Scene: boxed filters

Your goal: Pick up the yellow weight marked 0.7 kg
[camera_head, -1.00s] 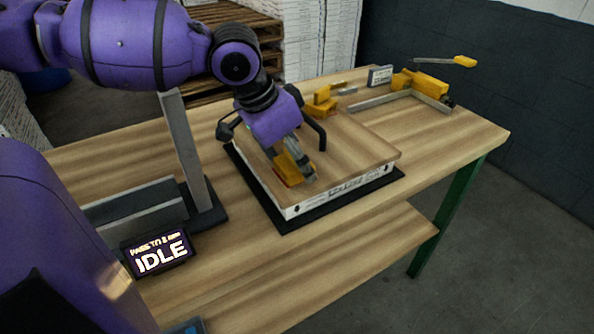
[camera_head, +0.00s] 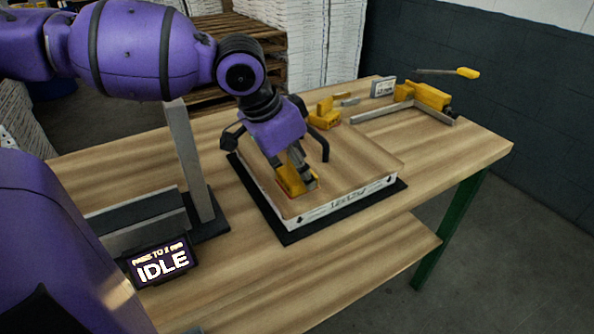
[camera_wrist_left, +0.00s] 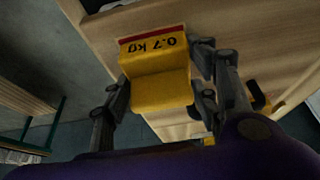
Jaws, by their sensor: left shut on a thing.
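The yellow weight (camera_head: 290,182) sits at the front left part of the wooden top of the flat box (camera_head: 350,165). In the left wrist view the weight (camera_wrist_left: 160,88) shows its "0.7 kg" marking and a red stripe. My left gripper (camera_head: 303,180) is shut on the weight, with a finger on each side of it. I cannot tell whether the weight touches the box top. My right gripper does not show.
A second yellow block (camera_head: 325,114) stands at the box's far edge. A yellow clamp (camera_head: 430,97) and a small grey sign (camera_head: 382,88) are at the back right. A grey post (camera_head: 192,160) and an "IDLE" display (camera_head: 161,263) stand on the left. The table's right end is clear.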

